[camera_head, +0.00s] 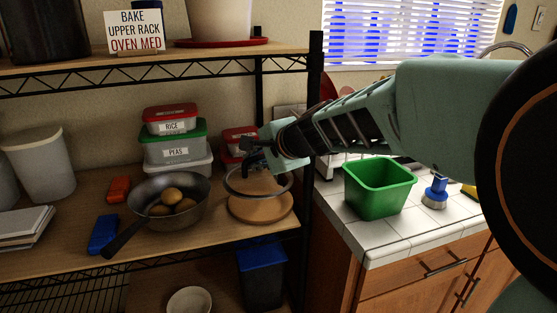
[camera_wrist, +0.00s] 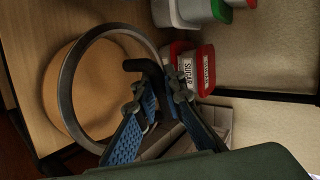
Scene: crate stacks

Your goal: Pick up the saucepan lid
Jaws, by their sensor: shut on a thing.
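The saucepan lid (camera_head: 236,191) is a clear disc with a dark grey rim. It is above a round wooden board (camera_head: 262,209) on the middle shelf, and the rim looks raised off the board. In the wrist view the lid (camera_wrist: 67,88) shows as a ring with the board (camera_wrist: 95,95) visible through it. My gripper (camera_head: 254,158) is shut on the lid's black handle (camera_wrist: 143,66). The blue-padded fingers (camera_wrist: 158,93) close around it in the wrist view. The exact contact is partly hidden by the fingers.
A frying pan (camera_head: 148,216) holding several round brown items sits left of the lid. Stacked food boxes (camera_head: 172,152) stand behind, and red-lidded boxes (camera_wrist: 205,69) stand close by. A black shelf post (camera_head: 309,225) is to the right, before a counter with a green bin (camera_head: 378,193).

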